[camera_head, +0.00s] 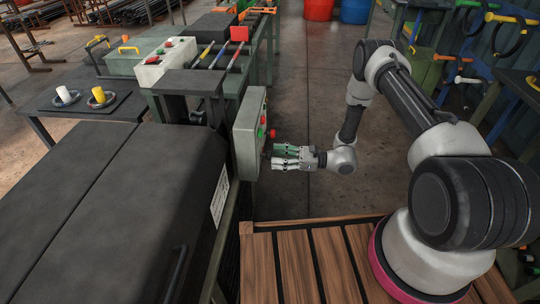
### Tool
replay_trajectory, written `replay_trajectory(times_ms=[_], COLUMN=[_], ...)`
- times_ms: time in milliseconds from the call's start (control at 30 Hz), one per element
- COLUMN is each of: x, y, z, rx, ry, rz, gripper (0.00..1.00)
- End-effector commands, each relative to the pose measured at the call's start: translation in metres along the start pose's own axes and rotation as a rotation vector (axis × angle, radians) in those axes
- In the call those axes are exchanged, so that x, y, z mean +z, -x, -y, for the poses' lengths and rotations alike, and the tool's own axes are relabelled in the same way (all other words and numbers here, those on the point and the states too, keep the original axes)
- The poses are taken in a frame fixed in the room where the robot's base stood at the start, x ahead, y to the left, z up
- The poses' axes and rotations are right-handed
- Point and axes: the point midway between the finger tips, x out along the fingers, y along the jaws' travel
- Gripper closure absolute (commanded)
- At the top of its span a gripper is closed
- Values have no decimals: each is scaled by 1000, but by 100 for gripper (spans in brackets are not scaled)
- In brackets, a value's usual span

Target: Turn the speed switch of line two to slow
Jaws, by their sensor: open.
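A grey control box (243,138) is mounted upright on the side of the machine line, its face turned right. Small red and green controls (262,126) show on that face, with a larger red knob (272,134) sticking out. My gripper (275,158) is open at the lower part of the face, fingers pointing left. Its fingertips are very close to the panel; I cannot tell whether they touch it. The speed switch and its setting cannot be made out from this angle. A second control box (165,60), with red and green buttons, lies farther back.
A large dark machine cover (110,200) fills the left front. A wooden slatted platform (300,262) lies below my arm. The floor aisle right of the panel is clear.

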Motion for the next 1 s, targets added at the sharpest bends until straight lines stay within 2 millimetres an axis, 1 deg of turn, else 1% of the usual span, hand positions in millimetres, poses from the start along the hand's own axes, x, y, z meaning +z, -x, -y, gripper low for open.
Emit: replay_trajectory(times_ms=[33, 100, 200, 333, 533, 567, 700, 767, 800, 1000], x=[0, 0, 0, 0, 0, 0, 0, 0, 0, 0], y=[-9, -19, -29, -35, -35, -35, -35, -35, -35, -35], z=[-1, -1, -1, 0, 0, 0, 0, 0, 0, 0], rx=[3, 3, 2, 1, 1, 1, 1, 1, 1, 1], ry=[0, 0, 1, 1, 1, 1, 0, 0, 0, 6], rz=[0, 0, 0, 0, -1, -1, -1, -1, -1, -1], gripper=[46, 46, 46, 46, 46, 48, 73, 84, 91, 92])
